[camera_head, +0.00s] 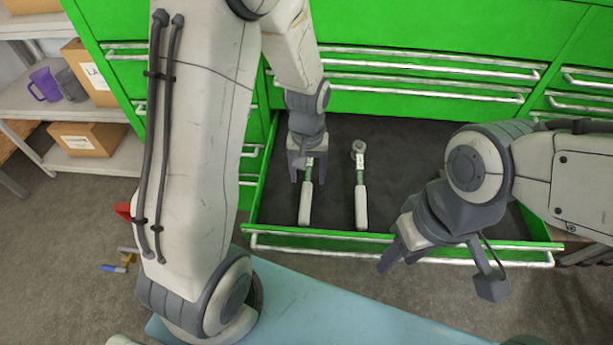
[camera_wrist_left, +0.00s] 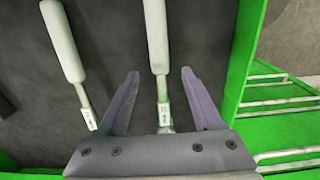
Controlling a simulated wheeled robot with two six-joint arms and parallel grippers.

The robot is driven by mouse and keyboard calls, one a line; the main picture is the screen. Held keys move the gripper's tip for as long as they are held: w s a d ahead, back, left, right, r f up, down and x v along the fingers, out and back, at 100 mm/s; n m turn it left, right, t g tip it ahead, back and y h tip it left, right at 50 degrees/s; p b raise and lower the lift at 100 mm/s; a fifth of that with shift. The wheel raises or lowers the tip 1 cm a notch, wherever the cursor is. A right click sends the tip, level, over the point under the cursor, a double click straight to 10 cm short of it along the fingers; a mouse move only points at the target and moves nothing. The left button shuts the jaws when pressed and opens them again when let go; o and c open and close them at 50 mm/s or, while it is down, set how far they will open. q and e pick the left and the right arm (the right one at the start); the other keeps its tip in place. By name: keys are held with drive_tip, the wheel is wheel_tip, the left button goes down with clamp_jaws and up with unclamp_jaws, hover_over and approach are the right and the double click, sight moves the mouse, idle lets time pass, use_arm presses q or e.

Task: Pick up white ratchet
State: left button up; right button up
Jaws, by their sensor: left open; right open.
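Two ratchets with white handles lie in the open drawer. The left ratchet (camera_head: 305,205) is under my left gripper (camera_head: 308,178), which is open and hides its head end. In the left wrist view this ratchet (camera_wrist_left: 156,40) runs between the two open fingers (camera_wrist_left: 160,76), and I cannot tell whether they touch it. The right ratchet (camera_head: 361,205) lies beside it with its round head showing; it also shows in the left wrist view (camera_wrist_left: 63,42), outside the fingers. My right gripper (camera_head: 402,258) is open and empty over the drawer's front edge.
The green drawer (camera_head: 430,150) has a dark, mostly bare floor and a metal handle bar along its front (camera_head: 330,247). Green cabinet fronts (camera_head: 430,35) stand behind. A shelf (camera_head: 90,160) with boxes and a purple mug (camera_head: 45,85) is at the left.

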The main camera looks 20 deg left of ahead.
sight(307, 183)
use_arm(q)
drive_tip(key=shift+f, duration=1.6)
clamp_jaws()
drive_tip(key=shift+r, duration=0.1)
